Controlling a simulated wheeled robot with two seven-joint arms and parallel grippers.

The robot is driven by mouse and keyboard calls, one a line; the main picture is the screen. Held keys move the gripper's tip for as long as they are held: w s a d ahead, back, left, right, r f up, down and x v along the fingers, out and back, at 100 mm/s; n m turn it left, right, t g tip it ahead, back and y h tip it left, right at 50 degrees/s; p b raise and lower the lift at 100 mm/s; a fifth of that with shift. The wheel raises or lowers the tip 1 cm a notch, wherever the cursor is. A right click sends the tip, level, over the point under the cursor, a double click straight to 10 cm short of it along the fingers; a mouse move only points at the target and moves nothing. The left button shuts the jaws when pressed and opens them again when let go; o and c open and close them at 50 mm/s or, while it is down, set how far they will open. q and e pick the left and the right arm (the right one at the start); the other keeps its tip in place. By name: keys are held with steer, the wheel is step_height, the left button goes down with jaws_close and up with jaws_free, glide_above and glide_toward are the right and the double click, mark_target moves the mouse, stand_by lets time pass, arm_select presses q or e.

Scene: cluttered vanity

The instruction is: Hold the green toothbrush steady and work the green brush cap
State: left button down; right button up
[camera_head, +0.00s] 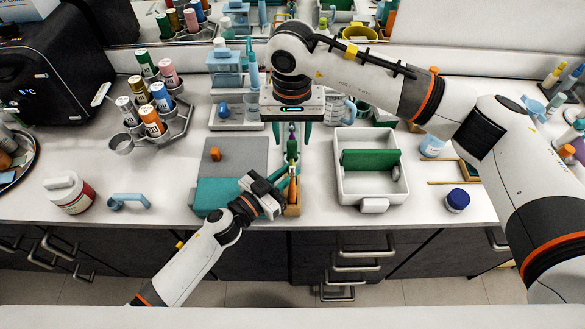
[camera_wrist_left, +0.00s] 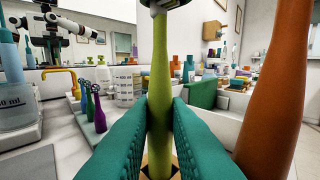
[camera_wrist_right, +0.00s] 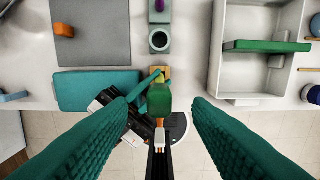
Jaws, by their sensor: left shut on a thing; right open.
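The green toothbrush (camera_wrist_left: 160,85) stands upright in the left wrist view, its foot in a wooden holder (camera_head: 293,208). My left gripper (camera_wrist_left: 158,115) is shut on its handle, with teal fingers on both sides. The green brush cap (camera_wrist_right: 159,98) shows from above in the right wrist view, on top of the toothbrush; it also shows in the head view (camera_head: 292,148). My right gripper (camera_head: 292,132) is open and points down above the cap. In its wrist view, the fingers are wide apart on either side of the cap and do not touch it.
An orange brush (camera_wrist_left: 273,85) stands close beside the green one. A white tray (camera_head: 347,190) with a green divider is to the right. A grey and teal mat (camera_head: 240,155) lies to the left. A bottle rack (camera_head: 178,128) stands further left.

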mark_target(292, 144)
steer(key=shift+f, duration=1.9)
jaws_close()
steer(key=shift+r, duration=1.95)
step_height(292, 144, up, 8)
arm_select(q)
steer(key=c, duration=1.3)
jaws_free()
